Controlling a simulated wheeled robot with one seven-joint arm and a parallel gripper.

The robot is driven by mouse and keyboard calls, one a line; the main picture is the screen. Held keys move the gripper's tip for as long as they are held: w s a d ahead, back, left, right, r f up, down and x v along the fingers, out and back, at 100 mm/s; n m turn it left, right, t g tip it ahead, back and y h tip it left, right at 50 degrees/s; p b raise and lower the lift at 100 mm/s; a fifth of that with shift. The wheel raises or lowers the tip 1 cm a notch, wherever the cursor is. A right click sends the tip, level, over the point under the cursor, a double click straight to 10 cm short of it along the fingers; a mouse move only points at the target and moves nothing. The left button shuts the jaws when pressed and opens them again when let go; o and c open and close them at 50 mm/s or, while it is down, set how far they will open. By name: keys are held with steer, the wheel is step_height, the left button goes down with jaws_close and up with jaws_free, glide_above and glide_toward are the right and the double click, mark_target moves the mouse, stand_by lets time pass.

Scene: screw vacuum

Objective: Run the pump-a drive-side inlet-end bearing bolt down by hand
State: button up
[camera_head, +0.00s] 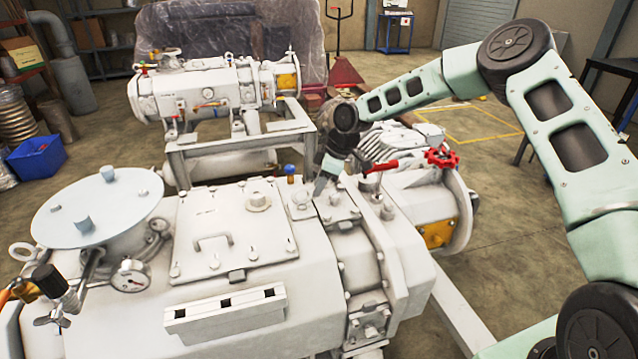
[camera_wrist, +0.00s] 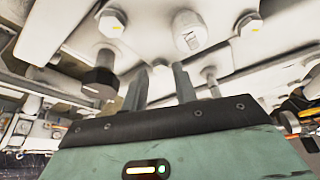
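The white pump (camera_head: 255,235) in front fills the lower middle of the head view. My gripper (camera_head: 320,188) points down at the raised bearing housing (camera_head: 338,210) on its top right, close above several bolts. In the wrist view my gripper (camera_wrist: 159,72) shows two grey fingers standing apart, with no bolt clearly between them. A dark-headed bolt (camera_wrist: 98,80) stands proud left of the fingers. I cannot tell which bolt is the named one.
A red valve handwheel (camera_head: 441,158) and a red lever (camera_head: 380,166) stand right of my gripper. A lidded round port (camera_head: 95,207) with a gauge (camera_head: 131,276) is at left. A second pump (camera_head: 213,90) sits behind. Open floor (camera_head: 505,250) lies right.

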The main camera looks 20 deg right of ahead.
steer(key=shift+a+f, duration=0.1)
steer(key=shift+f, duration=0.2)
jaws_close()
steer(key=m+b, duration=0.1)
steer(key=m+t+b, duration=0.1)
steer(key=m, duration=0.1)
steer(key=shift+s+a+f+h, duration=0.1)
steer(key=shift+s+a+h, duration=0.1)
steer(key=shift+h, duration=0.2)
steer(key=shift+m+t+b, duration=0.4)
steer(key=shift+m+b, duration=0.1)
steer(key=shift+m, duration=0.4)
jaws_free()
